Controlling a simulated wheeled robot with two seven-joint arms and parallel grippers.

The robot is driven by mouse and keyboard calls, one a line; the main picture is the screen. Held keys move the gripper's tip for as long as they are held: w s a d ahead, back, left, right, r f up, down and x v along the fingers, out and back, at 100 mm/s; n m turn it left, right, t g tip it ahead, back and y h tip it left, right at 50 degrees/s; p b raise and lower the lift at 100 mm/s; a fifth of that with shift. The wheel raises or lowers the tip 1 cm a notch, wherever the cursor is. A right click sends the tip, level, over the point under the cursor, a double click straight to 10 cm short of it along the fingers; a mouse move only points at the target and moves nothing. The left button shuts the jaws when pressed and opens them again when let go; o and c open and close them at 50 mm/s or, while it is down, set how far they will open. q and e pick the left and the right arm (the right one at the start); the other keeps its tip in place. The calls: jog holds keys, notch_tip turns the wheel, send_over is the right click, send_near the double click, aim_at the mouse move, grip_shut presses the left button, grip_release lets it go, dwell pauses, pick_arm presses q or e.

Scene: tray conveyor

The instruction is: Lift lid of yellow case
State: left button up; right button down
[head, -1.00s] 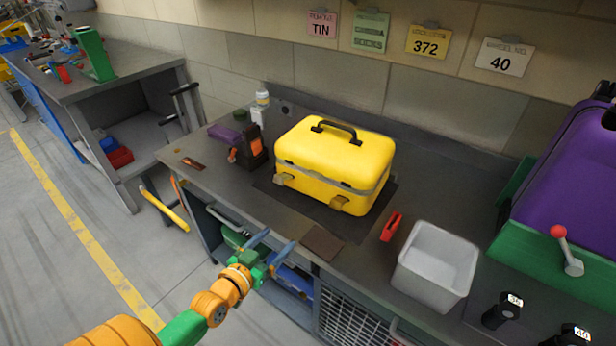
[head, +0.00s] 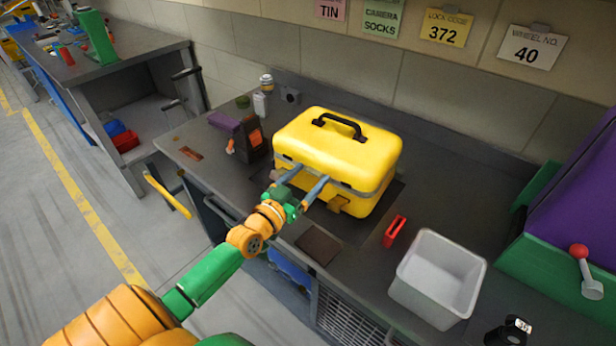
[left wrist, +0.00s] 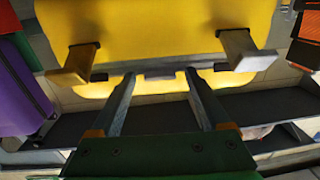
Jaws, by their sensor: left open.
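The yellow case (head: 350,150) stands on the grey workbench with its lid (head: 345,135) down and a black handle (head: 340,125) on top. Two tan latches stick out from its front; the right one (head: 339,205) shows below the seam, and both show in the left wrist view, one at the left (left wrist: 72,66) and one at the right (left wrist: 245,50). My left gripper (head: 307,177) is open, its two fingers pointing at the case front between the latches, near the seam. In the left wrist view the fingertips (left wrist: 160,74) are at the case edge; contact is unclear. My right gripper is not in view.
A white bin (head: 437,275) and a red object (head: 395,231) lie right of the case. A brown pad (head: 318,246) lies in front. A dark device with orange (head: 253,140) stands to the left. A green and purple machine (head: 570,220) is at the far right.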

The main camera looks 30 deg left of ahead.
pick_arm(q)
jog(key=shift+s, duration=0.15)
jog(key=c, duration=0.4)
grip_shut()
dwell(0.9)
